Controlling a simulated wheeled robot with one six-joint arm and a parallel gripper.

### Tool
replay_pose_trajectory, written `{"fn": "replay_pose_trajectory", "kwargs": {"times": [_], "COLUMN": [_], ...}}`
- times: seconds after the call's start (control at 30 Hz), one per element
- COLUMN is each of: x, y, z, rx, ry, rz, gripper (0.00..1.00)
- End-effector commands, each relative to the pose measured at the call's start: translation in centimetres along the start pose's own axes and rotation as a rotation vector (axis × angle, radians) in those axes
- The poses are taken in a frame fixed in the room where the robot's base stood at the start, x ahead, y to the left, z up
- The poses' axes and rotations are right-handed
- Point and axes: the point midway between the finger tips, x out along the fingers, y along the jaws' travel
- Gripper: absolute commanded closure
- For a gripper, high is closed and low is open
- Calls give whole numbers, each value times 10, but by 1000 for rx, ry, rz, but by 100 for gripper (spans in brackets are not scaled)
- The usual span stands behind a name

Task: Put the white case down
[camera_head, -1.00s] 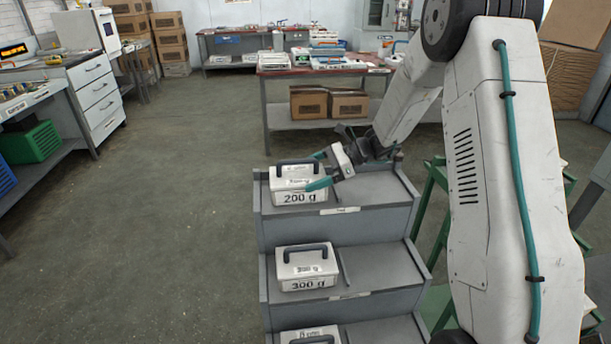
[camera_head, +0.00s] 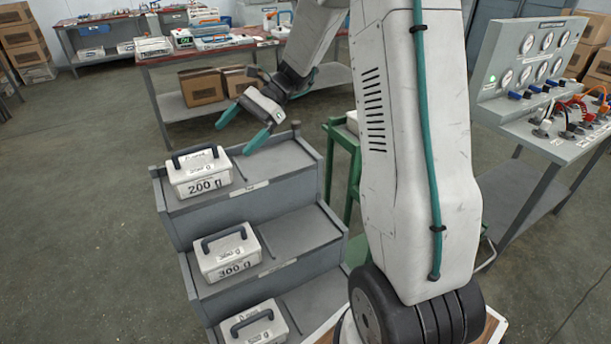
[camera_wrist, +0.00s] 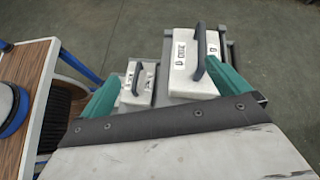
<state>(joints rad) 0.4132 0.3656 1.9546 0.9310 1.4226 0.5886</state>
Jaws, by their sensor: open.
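A white case marked 200 g (camera_head: 199,174), with a dark handle, sits upright at the left of the top step of a grey stepped rack (camera_head: 262,196). A second white case marked 300 g (camera_head: 228,254) sits on the middle step, and a third white case (camera_head: 254,326) on the lowest visible step. My gripper (camera_head: 241,127) is open and empty, with teal fingers apart, above and to the right of the 200 g case. In the wrist view a larger white case (camera_wrist: 195,65) and a smaller one (camera_wrist: 137,84) show beyond the fingers.
A green frame (camera_head: 343,150) stands right of the rack. A gauge panel bench (camera_head: 530,130) with cables is at the right. A table with boxes (camera_head: 200,60) is behind. The floor (camera_head: 75,200) left of the rack is clear.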

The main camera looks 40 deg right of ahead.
Motion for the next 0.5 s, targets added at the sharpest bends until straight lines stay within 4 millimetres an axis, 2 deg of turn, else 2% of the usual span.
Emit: {"fn": "replay_pose_trajectory", "kwargs": {"times": [0.03,0.2,0.3,0.5], "x": [2,8,8,2], "y": [18,84,125,204], "z": [27,82,104,128], "rx": [-90,-379,-551,-890], "ry": [52,218,311,494], "rz": [44,206,301,492], "gripper": [0,0,0,0]}}
